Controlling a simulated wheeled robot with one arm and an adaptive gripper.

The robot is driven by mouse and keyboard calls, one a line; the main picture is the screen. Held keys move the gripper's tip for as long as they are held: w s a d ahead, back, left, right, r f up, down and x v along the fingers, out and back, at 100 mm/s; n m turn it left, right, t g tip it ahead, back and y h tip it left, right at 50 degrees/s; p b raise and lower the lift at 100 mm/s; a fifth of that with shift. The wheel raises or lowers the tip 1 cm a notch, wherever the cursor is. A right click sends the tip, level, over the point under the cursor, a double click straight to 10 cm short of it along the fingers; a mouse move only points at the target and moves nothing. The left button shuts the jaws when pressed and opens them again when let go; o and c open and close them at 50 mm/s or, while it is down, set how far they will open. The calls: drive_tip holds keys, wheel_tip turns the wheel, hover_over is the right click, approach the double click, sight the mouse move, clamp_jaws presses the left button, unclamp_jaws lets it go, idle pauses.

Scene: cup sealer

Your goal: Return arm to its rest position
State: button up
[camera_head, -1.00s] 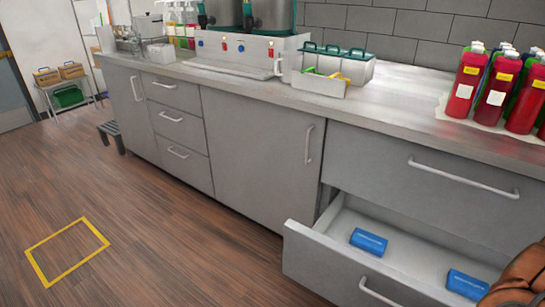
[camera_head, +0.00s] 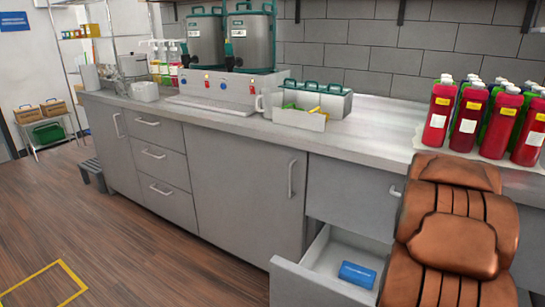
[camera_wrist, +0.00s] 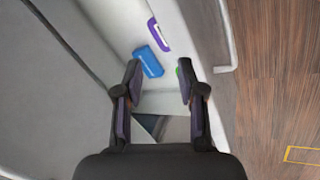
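My gripper (camera_wrist: 160,85) shows in the wrist view with its two dark fingers spread apart and nothing held between the tips. It points toward the open drawer, whose pale inside (camera_wrist: 120,35) lies beyond it. A blue packet (camera_wrist: 149,62) lies just past the fingertips, with a purple-edged item (camera_wrist: 158,35) farther off. In the head view, my brown arm (camera_head: 455,240) rises at the right, and the gripper itself is out of that view. The open drawer (camera_head: 305,285) holds one visible blue packet (camera_head: 356,274); my arm hides its right side.
The counter (camera_head: 375,120) runs above the drawer, with red bottles (camera_head: 465,125) at the right, near my arm. A caddy (camera_head: 305,108) and drink dispensers (camera_head: 250,45) stand farther left. The wooden floor (camera_head: 130,250) is open at the left.

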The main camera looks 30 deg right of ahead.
drive_tip(key=w+a+r+m+g+b, duration=0.1)
drive_tip(key=a+r+b, duration=0.15)
drive_tip(key=a, duration=0.45)
drive_tip(key=w+a+r+m+g+b, duration=0.1)
drive_tip(key=a+r, duration=0.2)
drive_tip(key=a, duration=0.5)
drive_tip(key=s+a+r+g+y+b, duration=0.15)
drive_tip(key=s+a, duration=0.35)
drive_tip(key=a, duration=0.7)
drive_tip(key=s+a+r+g+y+b, duration=0.1)
drive_tip(key=s+a+y+b, duration=0.3)
drive_tip(key=a, duration=0.7)
drive_tip(key=s+r+h+p, duration=0.1)
drive_tip(key=s+r+p, duration=0.2)
drive_tip(key=r+p, duration=2)
drive_tip(key=shift+a+r+t+p, duration=0.2)
drive_tip(key=shift+a+t+p, duration=0.25)
drive_tip(key=shift+p, duration=0.4)
drive_tip(key=shift+n, duration=0.3)
